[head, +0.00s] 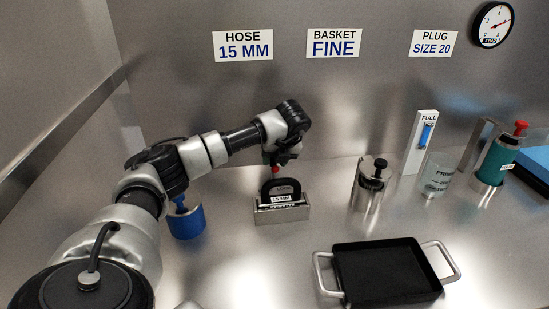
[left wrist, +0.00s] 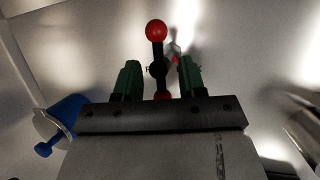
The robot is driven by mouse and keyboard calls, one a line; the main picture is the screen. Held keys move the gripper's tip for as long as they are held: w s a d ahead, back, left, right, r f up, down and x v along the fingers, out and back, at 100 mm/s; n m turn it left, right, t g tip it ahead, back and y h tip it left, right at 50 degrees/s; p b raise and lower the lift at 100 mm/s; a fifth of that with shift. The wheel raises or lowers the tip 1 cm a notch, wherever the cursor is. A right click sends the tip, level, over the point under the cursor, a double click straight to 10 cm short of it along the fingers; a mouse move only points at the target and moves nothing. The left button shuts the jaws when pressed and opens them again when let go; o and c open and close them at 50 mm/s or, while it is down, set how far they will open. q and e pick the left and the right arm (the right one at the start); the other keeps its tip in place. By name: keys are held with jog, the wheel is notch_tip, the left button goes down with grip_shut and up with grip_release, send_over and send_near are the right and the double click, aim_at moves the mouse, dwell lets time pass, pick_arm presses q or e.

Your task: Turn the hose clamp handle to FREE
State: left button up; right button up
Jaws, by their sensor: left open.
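A handle with a red ball knob (left wrist: 156,30) on a dark stem shows in the left wrist view. A little of its red also shows in the head view (head: 274,169), just below my left gripper (head: 284,158). In the left wrist view my left gripper (left wrist: 160,78) is open, its two green-padded fingers on either side of the stem with visible gaps. The handle's base is largely hidden by the gripper body. I cannot read a FREE mark in either view. My right gripper is not in view.
A metal holder (head: 282,215) with a black part labelled 15 MM stands in front of the gripper. A blue cup (head: 188,223) is to its left. A metal canister (head: 368,192) and a black tray with metal handles (head: 385,272) are to the right. Steel walls close the back and left.

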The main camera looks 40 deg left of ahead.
pick_arm(q)
jog(key=shift+a+f, duration=0.1)
jog(key=shift+f, duration=0.15)
grip_shut()
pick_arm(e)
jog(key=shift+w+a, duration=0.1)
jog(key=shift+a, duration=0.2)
